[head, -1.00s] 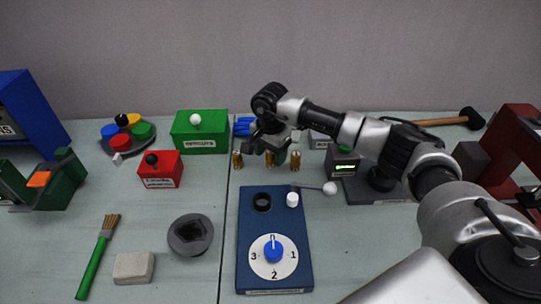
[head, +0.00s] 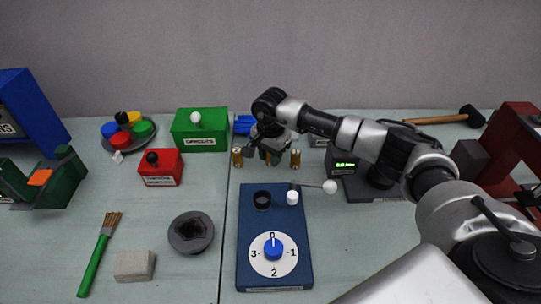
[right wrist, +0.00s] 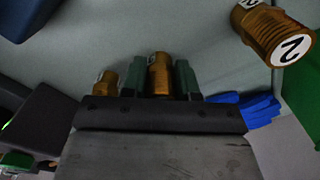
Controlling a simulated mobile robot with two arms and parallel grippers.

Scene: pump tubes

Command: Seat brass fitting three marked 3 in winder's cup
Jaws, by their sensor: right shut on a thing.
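Three brass fittings stand in a row at the back middle of the table. The left fitting (head: 237,157) shows a 2 in the right wrist view (right wrist: 280,38). The right fitting (head: 295,158) stands apart from the gripper; I cannot read its mark. My right gripper (head: 267,153) points down and is shut on the middle brass fitting (right wrist: 160,75), whose number I cannot read. The blue winder box (head: 247,235) stands in front, with a dark round cup (head: 262,200) at its back left that looks empty. My left gripper is not in view.
The winder carries a blue dial knob (head: 273,250), a white post (head: 292,198) and a white-knobbed lever (head: 330,187). A green box (head: 202,140) and a red box (head: 160,168) stand to the left. A dark grey device (head: 345,165) stands right of the fittings.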

